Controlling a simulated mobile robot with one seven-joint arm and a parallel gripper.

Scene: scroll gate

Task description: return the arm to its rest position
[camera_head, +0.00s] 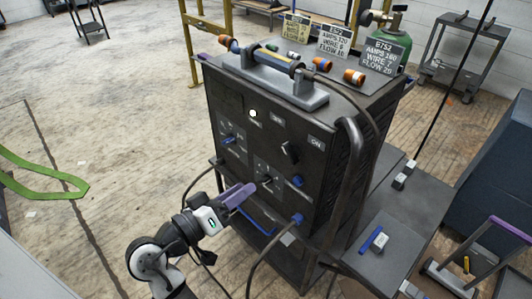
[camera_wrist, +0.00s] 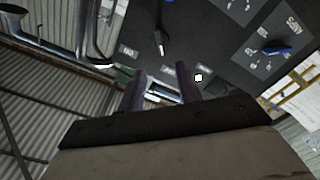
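My gripper (camera_head: 246,190) reaches up from the lower left in the head view, with its purple fingers near the lower front panel of a black welding machine (camera_head: 225,105). A small switch (camera_head: 266,181) on that panel is just beyond the fingertips; whether they touch cannot be told. In the wrist view, the fingers of my gripper (camera_wrist: 160,72) stand apart with nothing seen held between them. The machine's panel (camera_wrist: 225,45) fills the upper part of that view, with a black knob (camera_wrist: 159,42) above the fingers.
Cables hang from the machine's front, one from a blue connector (camera_head: 297,219). A bent metal rail (camera_head: 352,180) runs along its right side. Signs and a green gas cylinder (camera_head: 392,48) stand at the top. Concrete floor (camera_head: 110,110) is open to the left, with a green strap (camera_head: 45,175).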

